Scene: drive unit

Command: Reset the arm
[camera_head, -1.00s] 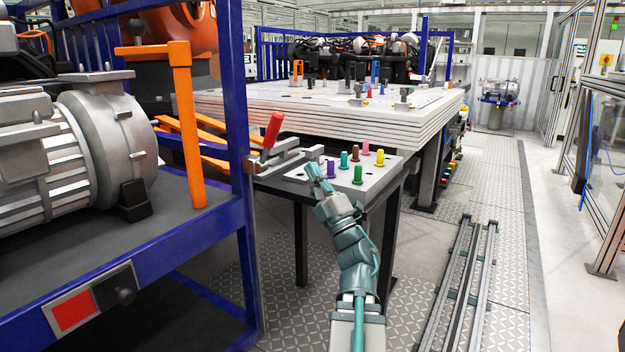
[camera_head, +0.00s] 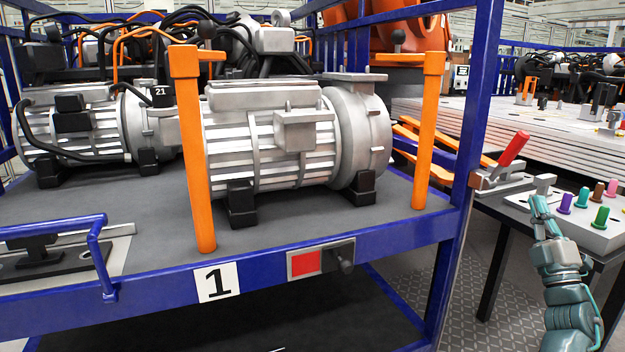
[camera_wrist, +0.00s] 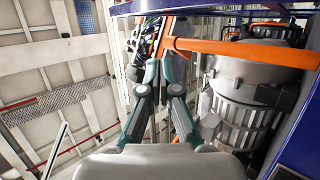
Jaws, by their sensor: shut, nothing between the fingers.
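My gripper (camera_head: 538,207) is at the right of the head view, on my teal arm. It appears in front of the small peg table, near the clamp with the red handle (camera_head: 514,149). In the wrist view my gripper (camera_wrist: 160,70) has its two fingers meeting at the tips, with nothing held. Behind the fingers, the wrist view shows an orange bar (camera_wrist: 245,52) and a grey motor (camera_wrist: 250,95), tilted in the picture. How far these are from the fingertips I cannot tell.
A blue rack (camera_head: 390,250) with grey motors (camera_head: 290,135) and orange posts (camera_head: 196,160) fills the left and middle. The small table (camera_head: 600,240) with coloured pegs (camera_head: 565,203) stands at the right. A large layered table (camera_head: 560,130) is behind it.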

